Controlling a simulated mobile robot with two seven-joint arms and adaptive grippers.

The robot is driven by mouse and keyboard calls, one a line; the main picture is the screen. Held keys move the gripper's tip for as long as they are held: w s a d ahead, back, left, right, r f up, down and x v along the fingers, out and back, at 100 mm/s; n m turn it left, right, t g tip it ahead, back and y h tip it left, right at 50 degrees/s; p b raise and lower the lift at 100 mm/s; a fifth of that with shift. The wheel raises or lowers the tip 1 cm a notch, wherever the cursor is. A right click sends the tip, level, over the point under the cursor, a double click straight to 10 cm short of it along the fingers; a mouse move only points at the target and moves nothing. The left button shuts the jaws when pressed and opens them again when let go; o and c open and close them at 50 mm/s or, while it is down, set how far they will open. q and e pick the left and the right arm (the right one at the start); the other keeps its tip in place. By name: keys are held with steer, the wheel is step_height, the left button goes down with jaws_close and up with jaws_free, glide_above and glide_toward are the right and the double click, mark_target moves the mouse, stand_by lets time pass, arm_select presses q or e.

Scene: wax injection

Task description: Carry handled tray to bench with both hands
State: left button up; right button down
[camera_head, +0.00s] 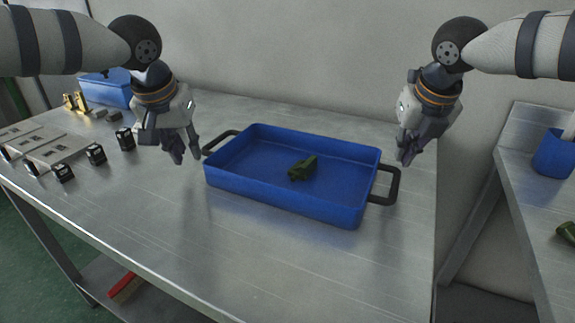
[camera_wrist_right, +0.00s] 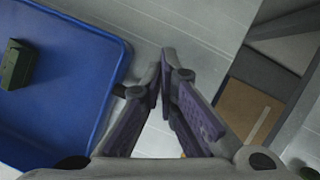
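A blue handled tray (camera_head: 235,185) lies flat on the metal bench (camera_head: 190,250), with a black handle at each end. A dark green part (camera_head: 302,167) lies inside it; it also shows in the right wrist view (camera_wrist_right: 17,65). My left gripper (camera_head: 187,157) points down, open and empty, just left of the left handle (camera_head: 220,141) and apart from it. My right gripper (camera_head: 406,160) points down above and beside the right handle (camera_head: 393,185), with nothing between its fingers. In the right wrist view its fingers (camera_wrist_right: 170,75) hide much of that handle.
Several small black blocks (camera_head: 96,154), metal plates (camera_head: 45,150) and a blue bin (camera_head: 105,90) occupy the bench's left side. A second surface (camera_head: 530,190) with a blue container (camera_head: 553,153) stands at right, across a gap. The bench front is clear. A wall is behind.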

arm_select(q)
steer(key=shift+a, duration=0.1)
arm_select(e)
steer(key=c, duration=1.7)
jaws_free()
steer(key=shift+d, duration=0.1)
arm_select(q)
steer(key=v, duration=1.2)
arm_select(e)
steer(key=v, duration=1.2)
